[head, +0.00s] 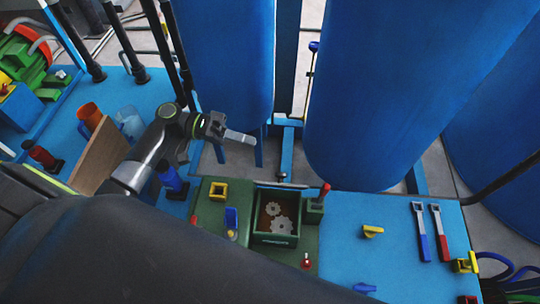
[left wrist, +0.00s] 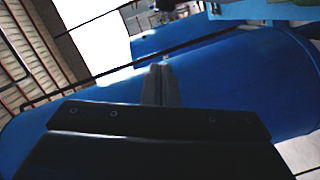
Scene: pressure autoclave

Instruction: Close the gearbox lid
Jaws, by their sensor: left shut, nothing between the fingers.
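The gearbox (head: 278,239) is a dark green open-topped box on the blue bench, with two grey gears (head: 281,225) visible inside. I cannot make out its lid clearly in the head view. My left gripper (head: 240,137) is above and beyond the gearbox, up and to the left of it in the picture, apart from it. Its fingers are shut together and empty, pointing right. In the left wrist view the closed fingers (left wrist: 160,85) show against a blue tank. My right gripper is in neither view.
Large blue tanks (head: 390,90) stand behind the bench. Beside the gearbox are a red-topped handle (head: 324,192), a yellow square part (head: 218,191) and a blue switch (head: 232,220). Two wrenches (head: 422,232) lie right. A brown board (head: 102,158) stands left near my arm.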

